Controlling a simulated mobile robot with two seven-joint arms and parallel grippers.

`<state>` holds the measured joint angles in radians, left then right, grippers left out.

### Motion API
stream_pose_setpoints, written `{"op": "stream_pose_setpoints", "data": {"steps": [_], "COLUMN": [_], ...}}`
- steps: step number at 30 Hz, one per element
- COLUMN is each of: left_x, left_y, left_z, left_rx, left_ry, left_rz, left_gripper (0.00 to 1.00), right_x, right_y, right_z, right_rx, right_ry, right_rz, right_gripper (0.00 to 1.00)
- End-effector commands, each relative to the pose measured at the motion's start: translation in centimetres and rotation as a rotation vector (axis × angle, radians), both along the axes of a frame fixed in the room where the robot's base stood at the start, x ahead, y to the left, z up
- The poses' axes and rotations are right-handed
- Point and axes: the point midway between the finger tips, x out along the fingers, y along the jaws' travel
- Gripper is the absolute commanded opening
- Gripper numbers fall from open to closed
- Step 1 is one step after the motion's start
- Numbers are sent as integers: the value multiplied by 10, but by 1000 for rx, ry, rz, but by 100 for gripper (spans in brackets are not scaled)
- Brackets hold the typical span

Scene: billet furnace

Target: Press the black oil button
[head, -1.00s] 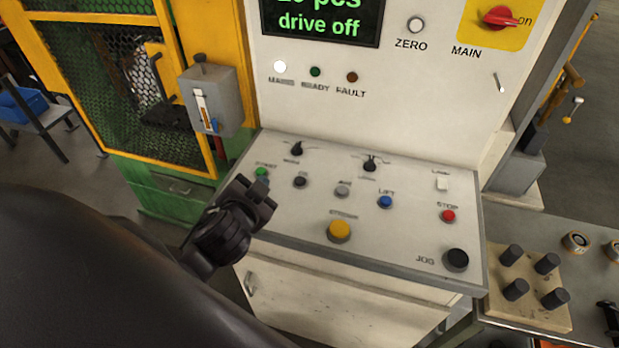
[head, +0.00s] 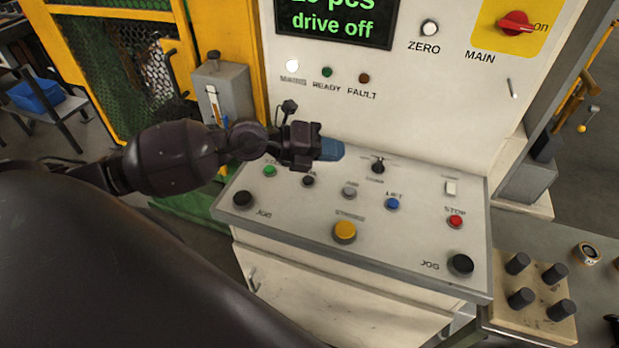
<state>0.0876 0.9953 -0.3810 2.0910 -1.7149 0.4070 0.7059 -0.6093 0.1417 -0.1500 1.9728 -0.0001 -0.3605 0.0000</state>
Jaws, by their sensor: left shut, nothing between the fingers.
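The black oil button (head: 308,181) is a small round cap on the sloping panel (head: 290,215), right of the green START button (head: 269,170). Its label is partly legible. My left gripper (head: 331,149) reaches in from the left above the back of the panel, its blue fingertips pointing right. It is shut and empty. In the picture it lies above and slightly right of the oil button, apart from it, and covers the left selector knob. My right gripper is not in view.
Nearby are a grey button (head: 350,192), a blue LIFT button (head: 392,203), a red STOP button (head: 455,221), a yellow button (head: 344,231) and two black JOG buttons (head: 461,264). The upright display panel (head: 400,100) rises behind. A grey box (head: 222,92) stands at left.

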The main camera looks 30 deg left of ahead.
Motion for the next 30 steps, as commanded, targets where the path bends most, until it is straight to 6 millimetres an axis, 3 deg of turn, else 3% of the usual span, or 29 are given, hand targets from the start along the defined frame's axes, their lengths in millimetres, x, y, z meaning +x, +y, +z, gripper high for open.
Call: {"op": "stream_pose_setpoints", "data": {"steps": [6, 12, 30], "left_x": [18, 26, 28], "left_y": [48, 80, 86], "left_z": [-18, -22, -26], "left_rx": [381, 558, 590], "left_ry": [60, 97, 104], "left_rz": [-14, 13, 21], "left_gripper": [0, 0, 0], "right_x": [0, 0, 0], "right_y": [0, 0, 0], "right_z": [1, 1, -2], "right_rx": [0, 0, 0], "right_ry": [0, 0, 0], "right_rz": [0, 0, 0], "right_gripper": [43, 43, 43]}}
